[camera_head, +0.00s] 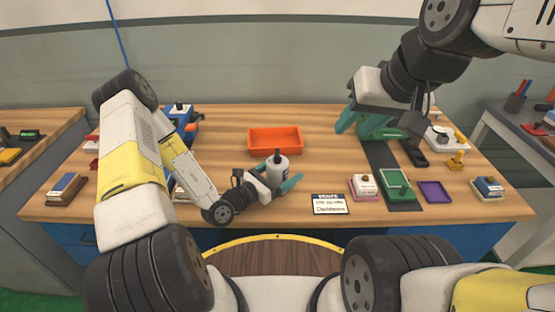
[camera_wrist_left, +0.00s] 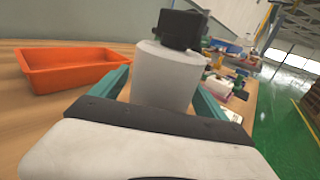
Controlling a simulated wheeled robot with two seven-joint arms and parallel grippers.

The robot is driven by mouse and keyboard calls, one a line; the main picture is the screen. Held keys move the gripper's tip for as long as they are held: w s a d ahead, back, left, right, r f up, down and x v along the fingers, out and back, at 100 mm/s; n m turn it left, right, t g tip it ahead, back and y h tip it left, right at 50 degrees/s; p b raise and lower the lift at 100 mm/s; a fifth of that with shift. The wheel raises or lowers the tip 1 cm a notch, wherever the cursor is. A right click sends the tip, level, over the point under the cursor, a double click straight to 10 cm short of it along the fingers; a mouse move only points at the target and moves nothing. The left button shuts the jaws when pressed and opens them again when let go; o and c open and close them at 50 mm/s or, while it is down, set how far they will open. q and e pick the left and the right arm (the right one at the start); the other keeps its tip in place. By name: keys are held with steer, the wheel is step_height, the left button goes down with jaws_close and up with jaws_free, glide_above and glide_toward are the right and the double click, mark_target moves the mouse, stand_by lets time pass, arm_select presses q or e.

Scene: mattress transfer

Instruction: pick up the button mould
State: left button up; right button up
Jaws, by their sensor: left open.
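A white cylinder with a black top (camera_head: 277,168) stands upright on the table; it may be the button mould, but no label confirms this. It also shows in the left wrist view (camera_wrist_left: 165,78). My left gripper (camera_head: 281,186) is open and low over the table, with its teal fingers on either side of the cylinder. In the left wrist view (camera_wrist_left: 166,90) the cylinder stands between the fingers; contact cannot be told. My right gripper (camera_head: 380,135) is above the right part of the table, its teal fingers apart with nothing seen between them.
An orange tray (camera_head: 274,148) lies just behind the cylinder. A label card (camera_head: 329,204), a pink-and-white block (camera_head: 363,187), a green tray (camera_head: 397,187) and a purple tray (camera_head: 435,192) lie to the right. Blue items (camera_head: 183,122) stand at the back left.

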arm_select(q)
steer(key=shift+w+d, duration=0.15)
steer(key=shift+d, duration=0.05)
jaws_close()
stand_by(0.3)
steer(key=shift+r, duration=0.2)
